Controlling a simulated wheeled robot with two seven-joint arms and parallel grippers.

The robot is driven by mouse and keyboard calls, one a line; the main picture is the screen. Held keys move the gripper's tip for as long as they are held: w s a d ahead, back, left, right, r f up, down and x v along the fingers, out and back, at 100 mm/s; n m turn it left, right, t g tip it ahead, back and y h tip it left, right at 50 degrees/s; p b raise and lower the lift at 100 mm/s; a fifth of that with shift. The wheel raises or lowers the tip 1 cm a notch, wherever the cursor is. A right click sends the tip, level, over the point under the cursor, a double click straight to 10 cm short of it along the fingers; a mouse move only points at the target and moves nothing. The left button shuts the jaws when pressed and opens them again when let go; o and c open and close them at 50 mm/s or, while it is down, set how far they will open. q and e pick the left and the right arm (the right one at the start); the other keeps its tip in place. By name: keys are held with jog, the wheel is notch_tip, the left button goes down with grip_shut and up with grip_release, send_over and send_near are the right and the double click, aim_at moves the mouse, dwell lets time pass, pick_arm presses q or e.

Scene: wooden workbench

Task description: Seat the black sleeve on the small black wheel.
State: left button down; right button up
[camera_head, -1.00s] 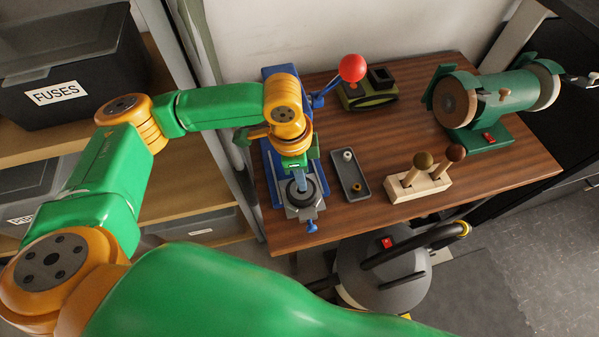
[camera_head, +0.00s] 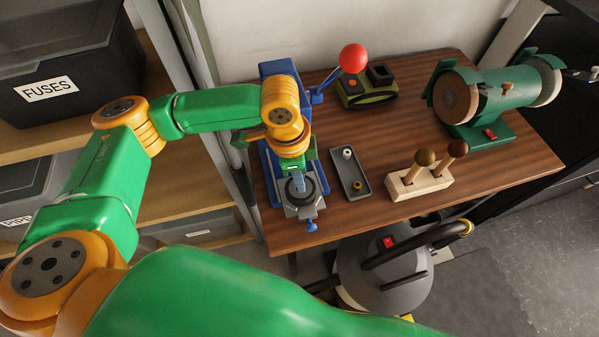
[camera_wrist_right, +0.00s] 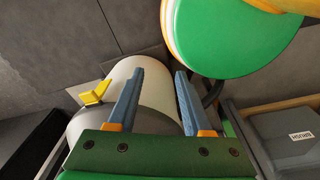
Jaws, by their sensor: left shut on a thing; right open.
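A black round piece, apparently the small black wheel (camera_head: 310,193), lies on the grey plate of the blue press at the left of the bench. My left gripper (camera_head: 299,185) points down over it, its blue fingers right at its middle. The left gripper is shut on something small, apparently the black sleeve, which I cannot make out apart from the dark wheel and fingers. I cannot tell whether sleeve and wheel touch. My right gripper (camera_wrist_right: 160,72) is open and empty in the right wrist view, away from the bench top.
The blue press (camera_head: 270,180) has a red-knobbed lever (camera_head: 353,58). Right of it are a grey tray (camera_head: 349,173) with small parts, a wooden block (camera_head: 418,186) with knobbed handles and a green grinder (camera_head: 492,92). A grey round machine (camera_head: 375,275) stands before the bench.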

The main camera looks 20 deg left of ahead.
dwell(0.6)
pick_arm(q)
jog(key=shift+p, duration=0.7)
jog(key=shift+f, duration=0.4)
jog(key=shift+f+b, duration=0.3)
jog(key=shift+f, duration=0.1)
